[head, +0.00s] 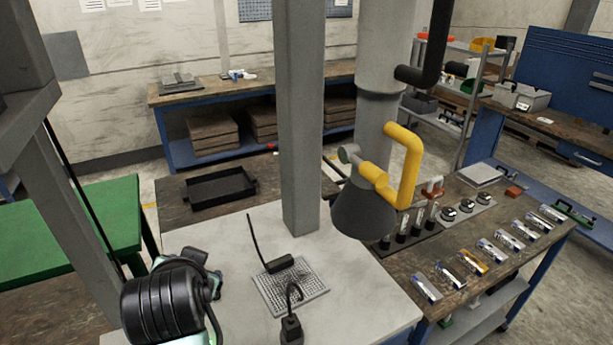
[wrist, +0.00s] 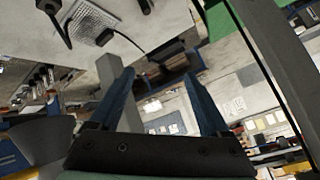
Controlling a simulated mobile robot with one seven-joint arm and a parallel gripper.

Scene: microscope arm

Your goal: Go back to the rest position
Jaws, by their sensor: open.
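My gripper (wrist: 160,78) shows in the wrist view, with its two dark blue fingers wide apart. Nothing is between the fingertips. A perforated pad (head: 303,293) with black cabled pieces lies on the worktop and also shows in the wrist view (wrist: 90,22).
A grey post (head: 302,130) rises from the worktop. A grey extraction hood (head: 362,212) with a yellow handle (head: 410,165) hangs right of it. A side bench (head: 470,230) carries several small packets. A black tray (head: 220,187) lies behind; a green table (head: 70,225) stands left.

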